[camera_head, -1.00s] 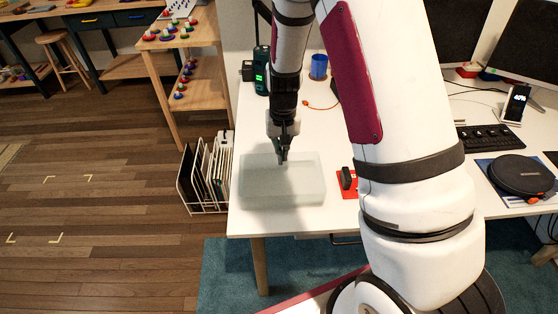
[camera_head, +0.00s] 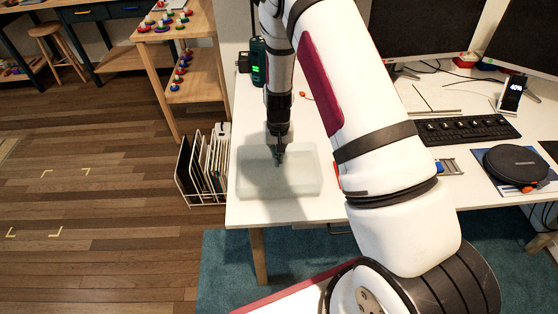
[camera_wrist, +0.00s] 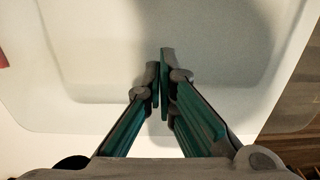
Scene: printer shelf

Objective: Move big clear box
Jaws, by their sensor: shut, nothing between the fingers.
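The big clear box (camera_head: 302,181) stands on the left end of the white table, near its front edge. It is low, wide and see-through, and looks empty. I cannot tell whether the fingertips touch the box floor.
A black keyboard (camera_head: 468,129) and a round black case (camera_head: 516,167) lie to the right. A wire rack with folders (camera_head: 205,165) stands left of the table.

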